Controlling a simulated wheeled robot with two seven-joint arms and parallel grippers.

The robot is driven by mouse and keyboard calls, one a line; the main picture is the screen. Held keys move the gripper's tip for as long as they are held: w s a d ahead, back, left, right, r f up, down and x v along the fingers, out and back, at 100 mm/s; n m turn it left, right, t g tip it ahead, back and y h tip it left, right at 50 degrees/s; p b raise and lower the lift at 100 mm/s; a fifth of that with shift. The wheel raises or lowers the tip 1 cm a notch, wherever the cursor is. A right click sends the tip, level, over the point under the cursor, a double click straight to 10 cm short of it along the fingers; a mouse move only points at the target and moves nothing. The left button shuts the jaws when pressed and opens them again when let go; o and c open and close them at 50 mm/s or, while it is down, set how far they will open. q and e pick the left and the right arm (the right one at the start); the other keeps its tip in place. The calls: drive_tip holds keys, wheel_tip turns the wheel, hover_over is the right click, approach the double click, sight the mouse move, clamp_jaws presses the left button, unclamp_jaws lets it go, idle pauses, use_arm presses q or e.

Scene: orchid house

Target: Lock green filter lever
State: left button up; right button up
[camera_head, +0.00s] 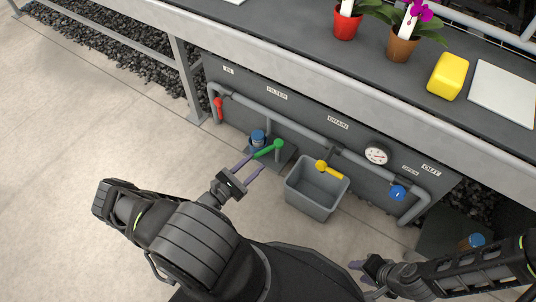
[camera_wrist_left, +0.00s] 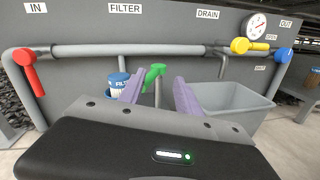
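The green filter lever (camera_head: 268,148) is on the pipe panel below the FILTER label (camera_head: 277,93). Its handle slants down to the left from a round green hub in the head view. It also shows in the left wrist view (camera_wrist_left: 154,74), in line with the gap between my fingers. My left gripper (camera_head: 256,162) is open, its two purple fingers pointing at the lever from the front left. I cannot tell whether they touch it. My right gripper (camera_head: 361,273) looks open and empty, low at the right.
A grey bin (camera_head: 317,188) stands right of the lever, under the yellow drain lever (camera_head: 330,170). A red lever (camera_head: 219,108) hangs at the left, a blue one (camera_head: 397,193) at the right, near a gauge (camera_head: 376,154). The bench (camera_head: 300,40) overhangs the panel. Floor at left is clear.

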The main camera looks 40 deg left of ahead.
sight(267, 151)
use_arm(q)
drive_tip(key=shift+s+a+f+g, duration=0.15)
drive_tip(key=shift+s+f, duration=0.1)
drive_tip(key=shift+f, duration=0.25)
drive_tip(key=shift+s+a+f+g, duration=0.15)
drive_tip(key=shift+s+f, duration=0.05)
drive_tip(key=shift+f, duration=0.3)
drive_tip(key=w+d+b, duration=0.1)
drive_tip(key=w, duration=0.7)
drive_tip(key=shift+d+r+b, duration=0.15)
drive_tip(key=shift+d+b, duration=0.1)
drive_tip(key=shift+b, duration=0.1)
drive_tip(key=shift+r, duration=0.1)
clamp_jaws()
drive_tip(key=c, duration=0.8)
unclamp_jaws()
drive_tip(key=o, duration=0.8)
